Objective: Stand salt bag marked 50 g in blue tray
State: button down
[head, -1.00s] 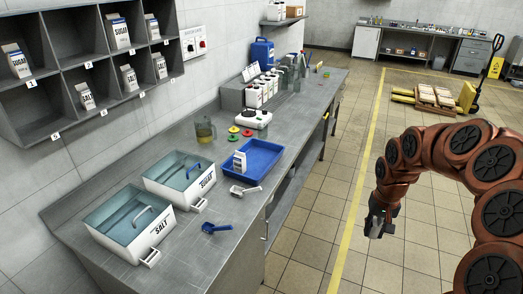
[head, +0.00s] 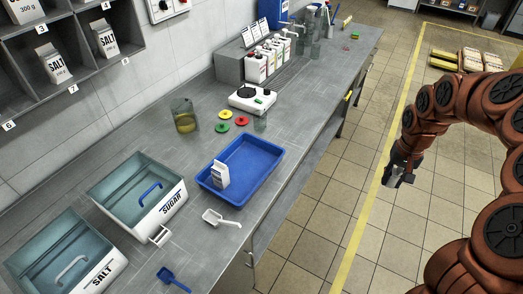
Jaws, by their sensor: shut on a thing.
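The blue tray (head: 262,188) lies on the grey bench. A small white bag (head: 221,174) stands upright in it near its left side; its marking is too small to read. On the wall shelf, a salt bag (head: 52,66) and another salt bag (head: 105,40) stand in compartments; their weights are hard to read. My gripper (head: 396,176) hangs over the floor to the right of the bench, well apart from the tray. It is shut on a small pale thing that is mostly hidden and too small to identify.
A sugar bin (head: 165,212), a salt bin (head: 98,277), a white scoop (head: 221,219) and a blue scoop (head: 172,281) are left of and below the tray. Scales (head: 252,98), a glass beaker (head: 260,121) and coloured discs (head: 224,126) stand behind it. The tray's right part is clear.

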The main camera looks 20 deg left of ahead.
aim_at(235, 171)
jog(key=i, duration=3.05)
jog(key=u, duration=3.95)
